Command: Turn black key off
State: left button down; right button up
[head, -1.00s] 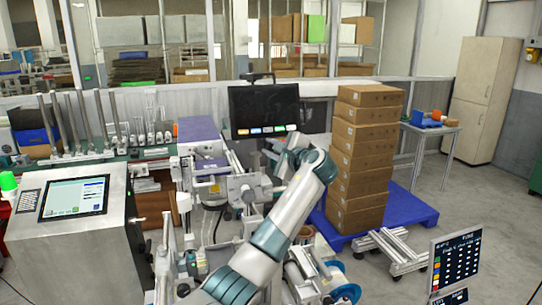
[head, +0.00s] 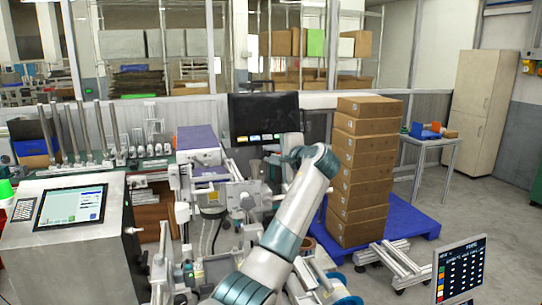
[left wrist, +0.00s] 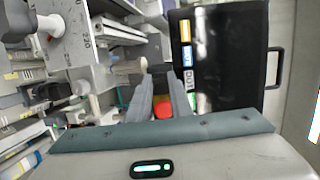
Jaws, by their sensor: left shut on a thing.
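My left gripper (head: 272,162) is at the end of my bent arm, just below the black monitor (head: 264,117) and in front of the machine. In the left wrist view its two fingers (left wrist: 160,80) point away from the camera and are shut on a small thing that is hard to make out. A red rounded part (left wrist: 163,110) shows between the fingers; I cannot tell whether they touch it. The black key cannot be made out in either view. My right gripper is out of view.
A control cabinet with a screen (head: 71,207) stands at left. Stacked cardboard boxes (head: 360,180) on a blue pallet (head: 408,218) are close to the right of my arm. A small display (head: 461,268) stands at lower right. Open floor lies beyond it.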

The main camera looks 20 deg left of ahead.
pick_arm(q)
jog(key=shift+f, duration=0.1)
jog(key=c, duration=1.9)
grip_release()
jog(key=shift+o, duration=0.2)
jog(key=shift+s+d, duration=0.1)
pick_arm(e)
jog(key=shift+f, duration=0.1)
